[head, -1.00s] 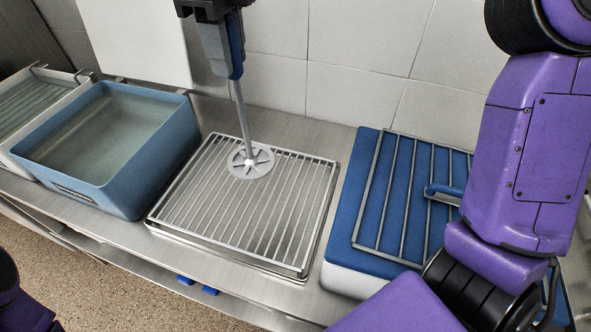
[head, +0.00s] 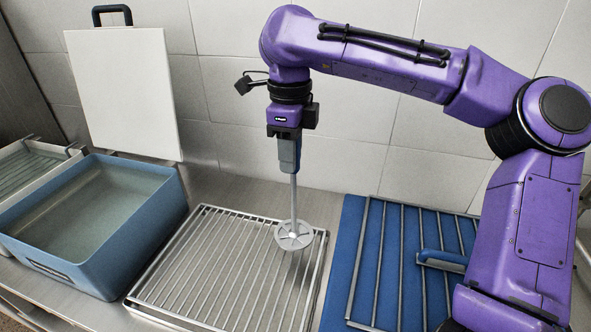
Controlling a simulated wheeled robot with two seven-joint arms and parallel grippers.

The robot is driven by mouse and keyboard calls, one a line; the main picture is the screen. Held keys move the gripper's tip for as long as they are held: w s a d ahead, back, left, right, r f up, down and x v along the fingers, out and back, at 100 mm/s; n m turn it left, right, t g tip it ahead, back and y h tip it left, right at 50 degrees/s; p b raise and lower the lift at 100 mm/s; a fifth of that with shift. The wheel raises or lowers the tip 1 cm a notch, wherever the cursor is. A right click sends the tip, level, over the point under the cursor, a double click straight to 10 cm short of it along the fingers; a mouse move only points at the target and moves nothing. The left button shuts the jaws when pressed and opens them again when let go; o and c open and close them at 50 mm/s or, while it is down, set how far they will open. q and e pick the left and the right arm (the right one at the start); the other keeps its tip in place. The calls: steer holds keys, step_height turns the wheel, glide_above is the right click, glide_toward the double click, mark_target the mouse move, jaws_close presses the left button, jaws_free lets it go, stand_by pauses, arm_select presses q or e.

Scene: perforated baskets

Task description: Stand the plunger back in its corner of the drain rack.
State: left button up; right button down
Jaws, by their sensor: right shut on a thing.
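The plunger (head: 294,200) is a thin grey rod with a spoked, perforated disc (head: 293,235) at its lower end. My right gripper (head: 288,165) is shut on its blue-grey upper part and holds it nearly upright. The disc appears over the far right part of the drain rack (head: 205,270), a metal grid of parallel bars on the steel counter. I cannot tell whether the disc touches the bars or hangs just above them. The gripper hides the plunger's top. My left gripper is not in view.
A blue basin (head: 150,235) stands left of the rack, with a white board (head: 125,95) behind it. The tiled wall closes off the back.

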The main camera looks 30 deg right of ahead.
steer(key=shift+d+f, duration=0.4)
steer(key=shift+f, duration=0.8)
steer(key=shift+d+f, duration=0.15)
steer(key=shift+f, duration=0.8)
steer(key=shift+a, duration=0.1)
steer(key=c, duration=0.9)
jaws_free()
steer(key=shift+f, duration=0.1)
steer(key=shift+o, duration=0.2)
step_height(320, 180, up, 12)
steer(key=shift+r+p, duration=0.15)
steer(key=shift+p, duration=0.45)
steer(key=shift+r, duration=0.1)
